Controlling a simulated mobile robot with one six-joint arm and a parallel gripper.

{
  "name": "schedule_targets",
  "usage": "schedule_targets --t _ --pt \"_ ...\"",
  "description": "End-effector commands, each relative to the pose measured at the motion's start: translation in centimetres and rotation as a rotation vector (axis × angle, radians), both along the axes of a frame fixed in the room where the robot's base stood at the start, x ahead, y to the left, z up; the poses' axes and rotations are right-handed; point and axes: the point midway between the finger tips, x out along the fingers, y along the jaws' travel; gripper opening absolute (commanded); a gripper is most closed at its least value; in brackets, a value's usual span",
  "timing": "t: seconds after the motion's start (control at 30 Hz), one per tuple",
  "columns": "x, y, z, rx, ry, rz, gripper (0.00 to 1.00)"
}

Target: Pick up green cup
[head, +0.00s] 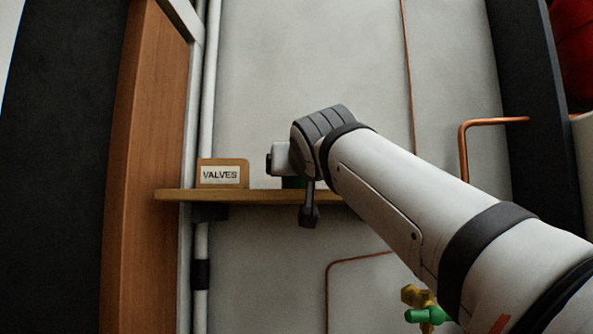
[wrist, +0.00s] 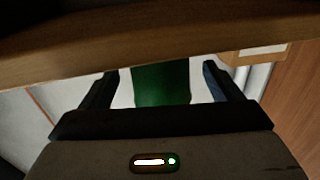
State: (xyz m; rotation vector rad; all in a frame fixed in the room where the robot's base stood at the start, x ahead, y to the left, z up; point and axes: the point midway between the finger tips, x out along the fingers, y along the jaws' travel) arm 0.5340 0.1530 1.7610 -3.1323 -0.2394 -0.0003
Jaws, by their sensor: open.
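The green cup (wrist: 160,84) shows in the wrist view between the two fingers of my open gripper (wrist: 161,78), with a gap on each side. The wrist picture looks upside down, with the shelf at its top edge and the cup against it. I cannot tell how deep the cup sits between the fingers.
The wooden shelf (head: 180,195) carries a sign reading VALVES (head: 221,174), left of my wrist. A white pipe (head: 208,110) and wooden post (head: 150,150) stand at the left. A copper pipe (head: 464,150) and green valve (head: 428,315) are at the right.

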Motion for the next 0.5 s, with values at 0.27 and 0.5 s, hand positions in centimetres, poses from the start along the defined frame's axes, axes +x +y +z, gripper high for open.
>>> schedule_targets --t 0.27,0.5 --pt "3.9 0.7 0.7 -0.001 0.002 0.002 0.85" --pt "4.2 0.8 0.4 0.000 -0.001 0.005 0.85"
